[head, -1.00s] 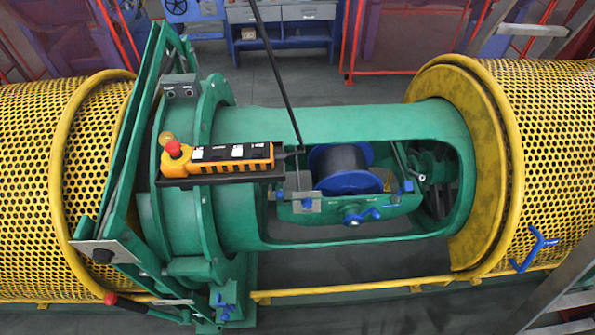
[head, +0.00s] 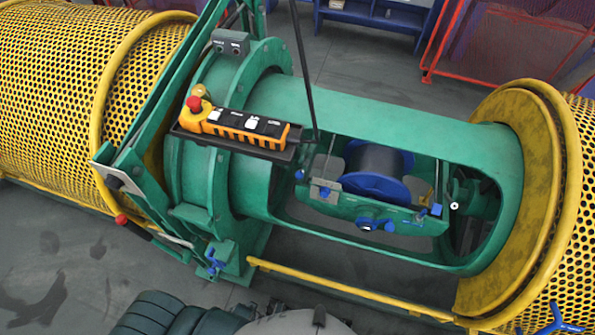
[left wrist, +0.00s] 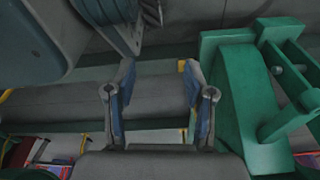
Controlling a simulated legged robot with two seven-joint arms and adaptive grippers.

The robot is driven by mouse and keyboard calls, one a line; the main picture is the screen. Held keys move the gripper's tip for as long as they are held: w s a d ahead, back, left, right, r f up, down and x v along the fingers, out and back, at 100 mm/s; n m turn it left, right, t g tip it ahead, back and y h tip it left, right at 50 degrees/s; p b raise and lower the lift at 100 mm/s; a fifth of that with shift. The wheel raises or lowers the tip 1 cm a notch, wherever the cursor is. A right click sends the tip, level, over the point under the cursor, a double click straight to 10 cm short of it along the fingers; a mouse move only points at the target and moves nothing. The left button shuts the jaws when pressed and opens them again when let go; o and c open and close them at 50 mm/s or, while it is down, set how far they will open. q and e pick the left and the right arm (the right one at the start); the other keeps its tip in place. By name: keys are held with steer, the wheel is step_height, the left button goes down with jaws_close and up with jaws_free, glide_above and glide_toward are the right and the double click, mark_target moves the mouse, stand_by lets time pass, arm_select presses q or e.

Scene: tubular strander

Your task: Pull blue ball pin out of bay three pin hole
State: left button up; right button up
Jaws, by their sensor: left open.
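The green tube of the strander has an open bay (head: 330,228) with a spool (head: 372,172) with blue flanges in a green cradle (head: 345,210). Several small blue parts show on the cradle: a blue handle (head: 374,223) at its front, a blue piece (head: 437,209) at its right end and a small blue knob (head: 299,174) at its left end. I cannot tell which one is the ball pin. My left gripper (left wrist: 158,70) shows in the left wrist view, fingers apart and nothing between them. The pin is not recognisable there. My right gripper is not in view.
Yellow perforated guards (head: 70,80) flank the green tube. An orange control pendant (head: 235,124) lies on a dark shelf in front of the bay's left end. A yellow rail (head: 350,292) runs low along the front. A green bracket (left wrist: 240,100) stands right of my left gripper.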

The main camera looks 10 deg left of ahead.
arm_select(q)
steer(key=w+d+r+t+p, duration=0.2)
steer(key=w+r+p, duration=0.3)
steer(key=w+r, duration=0.65)
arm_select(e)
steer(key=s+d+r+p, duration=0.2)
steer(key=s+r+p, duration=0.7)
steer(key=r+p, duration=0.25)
arm_select(q)
steer(key=n+t+p, duration=0.2)
steer(key=t, duration=0.6)
glide_toward(300, 178)
steer(key=w, duration=0.2)
steer(key=b+x, duration=0.2)
steer(key=x, duration=0.2)
steer(key=b+x, duration=0.3)
steer(key=x, duration=0.1)
steer(key=shift+s+f, duration=0.2)
steer(key=shift+f, duration=0.2)
steer(key=shift+w+f+b, duration=0.25)
steer(key=shift+w+b, duration=0.35)
steer(key=shift+b, duration=0.05)
steer(key=shift+w+a+f, duration=0.1)
steer(key=shift+w+a, duration=0.1)
steer(key=shift+a, duration=0.35)
steer(key=shift+d, duration=0.5)
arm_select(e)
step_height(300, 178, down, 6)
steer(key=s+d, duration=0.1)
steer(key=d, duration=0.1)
